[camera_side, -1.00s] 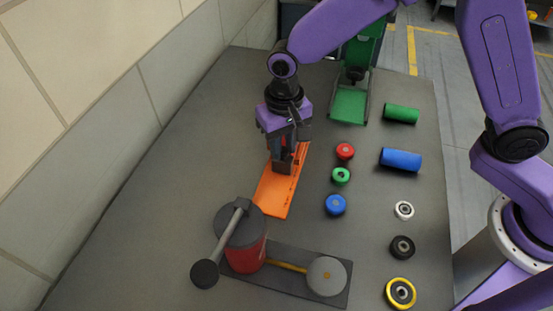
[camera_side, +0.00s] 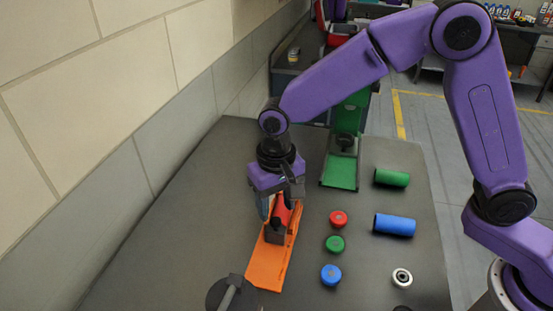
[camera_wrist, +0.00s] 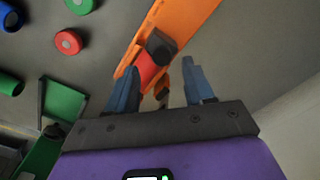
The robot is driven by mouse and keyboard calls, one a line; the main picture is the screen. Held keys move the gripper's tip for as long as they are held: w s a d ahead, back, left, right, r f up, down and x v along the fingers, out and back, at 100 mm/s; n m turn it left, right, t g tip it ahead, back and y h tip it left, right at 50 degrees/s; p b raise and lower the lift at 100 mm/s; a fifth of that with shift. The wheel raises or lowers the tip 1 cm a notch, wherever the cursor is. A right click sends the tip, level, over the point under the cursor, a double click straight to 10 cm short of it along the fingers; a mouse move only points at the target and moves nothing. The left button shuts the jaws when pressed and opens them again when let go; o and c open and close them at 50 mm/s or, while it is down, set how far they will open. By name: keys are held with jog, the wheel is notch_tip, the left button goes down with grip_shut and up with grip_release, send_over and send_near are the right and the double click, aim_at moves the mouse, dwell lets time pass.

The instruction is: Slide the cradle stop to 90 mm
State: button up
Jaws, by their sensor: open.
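The orange cradle (camera_side: 265,268) lies on the grey table, and its near end shows in the wrist view (camera_wrist: 198,14). The dark cradle stop (camera_side: 275,234) is a block with a knob sitting across it, also seen in the wrist view (camera_wrist: 160,46). A red part (camera_side: 282,208) lies in the cradle directly behind the stop, and it shows in the wrist view (camera_wrist: 146,68). My gripper (camera_side: 278,204) is open above the cradle, its fingers apart around the red part's area and clear of the stop; they also show in the wrist view (camera_wrist: 160,78). No scale is readable.
Red (camera_side: 339,218), green (camera_side: 335,244) and blue (camera_side: 331,275) caps stand right of the cradle. Green (camera_side: 391,178) and blue (camera_side: 395,225) tubes lie farther right. A green machine (camera_side: 341,172) stands behind. A dark round fixture (camera_side: 226,293) is in front. Table left of the cradle is clear.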

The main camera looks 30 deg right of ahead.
aim_at(278, 218)
notch_tip(278, 218, up, 14)
jog(key=shift+r, duration=0.25)
jog(key=shift+d, duration=0.15)
dwell(0.4)
jog(key=s+d+f+n, duration=0.4)
jog(key=s+d+n, duration=0.2)
jog(key=s+d, duration=0.5)
jog(key=s+d+f+n, duration=0.4)
jog(key=s+d+n, duration=0.2)
jog(key=s+d, duration=0.6)
jog(key=shift+s+d+n, duration=0.3)
jog(key=shift+s, duration=0.1)
jog(key=shift+w, duration=0.1)
